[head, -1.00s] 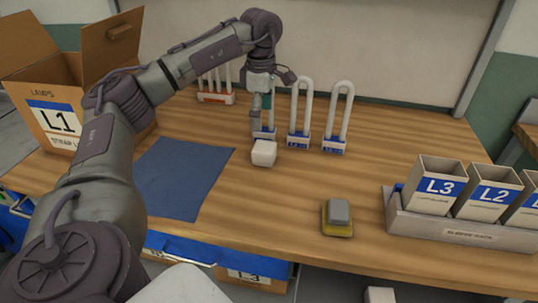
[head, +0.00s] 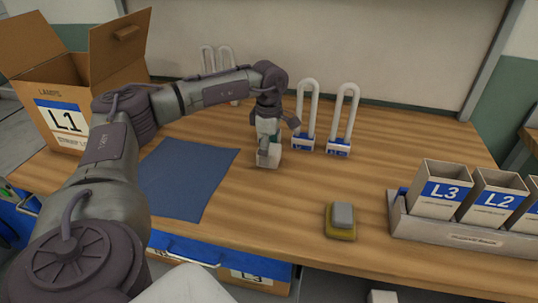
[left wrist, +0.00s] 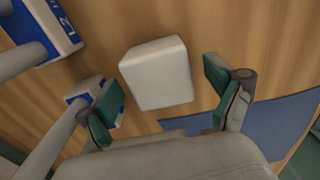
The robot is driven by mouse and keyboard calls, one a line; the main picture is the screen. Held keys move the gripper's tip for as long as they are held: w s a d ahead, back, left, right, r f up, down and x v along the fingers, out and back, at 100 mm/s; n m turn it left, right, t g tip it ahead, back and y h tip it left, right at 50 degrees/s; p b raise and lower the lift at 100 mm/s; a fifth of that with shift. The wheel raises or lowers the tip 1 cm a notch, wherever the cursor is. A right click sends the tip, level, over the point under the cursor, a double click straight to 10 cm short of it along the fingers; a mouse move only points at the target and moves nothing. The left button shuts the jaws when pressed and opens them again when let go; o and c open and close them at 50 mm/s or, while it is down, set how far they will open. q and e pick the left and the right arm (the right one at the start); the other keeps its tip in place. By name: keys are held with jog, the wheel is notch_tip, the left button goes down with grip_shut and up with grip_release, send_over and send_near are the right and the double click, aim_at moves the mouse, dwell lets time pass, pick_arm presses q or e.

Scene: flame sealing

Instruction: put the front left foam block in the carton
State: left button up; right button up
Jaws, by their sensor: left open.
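A white foam block (head: 273,158) sits on the wooden table, right of the blue mat. My left gripper (head: 266,148) is over it, pointing down, and partly hides it in the head view. In the left wrist view the block (left wrist: 157,72) shows whole, ahead of and between the two open green-padded fingers of my left gripper (left wrist: 161,84). I see no contact; the remaining gap is hard to tell. The open brown carton marked L1 (head: 112,98) stands at the back left, flaps up. My right gripper is not in view.
U-shaped white lamps (head: 304,110) stand upright close behind the block. A blue mat (head: 185,180) lies flat between block and carton. A grey block on a yellowish base (head: 341,222) sits at the front. A sleeve rack (head: 460,236) stands at the right.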

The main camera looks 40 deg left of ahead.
pick_arm(q)
jog(key=shift+c, duration=0.4)
jog(key=c, duration=0.9)
